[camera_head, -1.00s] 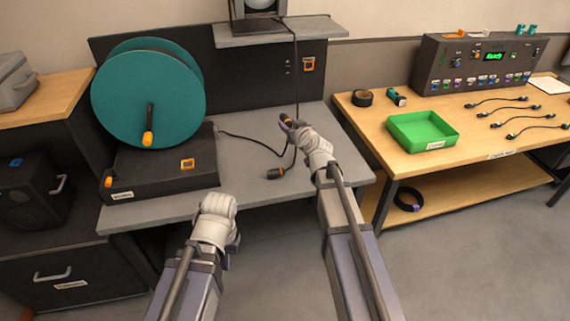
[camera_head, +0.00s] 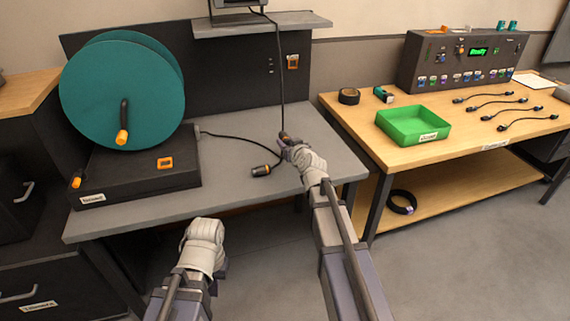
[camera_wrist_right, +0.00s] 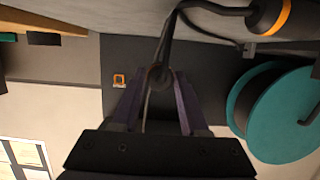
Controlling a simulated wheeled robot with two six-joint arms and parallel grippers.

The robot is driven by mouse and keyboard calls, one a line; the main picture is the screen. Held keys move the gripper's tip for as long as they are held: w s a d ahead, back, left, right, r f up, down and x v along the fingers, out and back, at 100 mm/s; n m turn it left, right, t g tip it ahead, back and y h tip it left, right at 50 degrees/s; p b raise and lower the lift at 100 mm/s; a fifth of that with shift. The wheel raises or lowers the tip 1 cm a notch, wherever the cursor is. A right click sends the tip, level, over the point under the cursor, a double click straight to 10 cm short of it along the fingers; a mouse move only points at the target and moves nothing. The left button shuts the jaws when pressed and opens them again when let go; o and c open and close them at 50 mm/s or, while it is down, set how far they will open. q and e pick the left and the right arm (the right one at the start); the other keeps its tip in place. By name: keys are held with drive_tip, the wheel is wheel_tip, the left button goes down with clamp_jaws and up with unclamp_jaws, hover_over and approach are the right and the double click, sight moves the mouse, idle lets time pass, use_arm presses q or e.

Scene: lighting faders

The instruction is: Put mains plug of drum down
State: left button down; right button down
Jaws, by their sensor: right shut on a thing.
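A teal cable drum (camera_head: 115,100) stands on a black base (camera_head: 140,180) at the left of the grey bench (camera_head: 225,190). My right gripper (camera_head: 285,140) is shut on a dark plug with an orange band, the mains plug, over the bench's right part; it is mostly hidden in the head view. In the right wrist view the plug (camera_wrist_right: 159,77) is seen nearly end-on between the fingers. A second dark connector with an orange ring (camera_head: 262,170) lies on the bench just left of it. My left gripper (camera_head: 205,232) is before the bench edge, fingers hidden.
A black cable (camera_head: 235,136) runs from the drum base towards the connector and gripper. Another cable (camera_head: 281,80) hangs from the shelf (camera_head: 260,25). The wooden table (camera_head: 460,145) at right carries a green tray (camera_head: 413,126). Bare bench lies left of the connector.

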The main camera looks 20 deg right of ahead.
sight(287, 164)
drive_tip(key=shift+f+b, duration=2.75)
drive_tip(key=shift+f, duration=0.6)
drive_tip(key=shift+f, duration=0.2)
drive_tip(key=shift+c, duration=2.1)
unclamp_jaws()
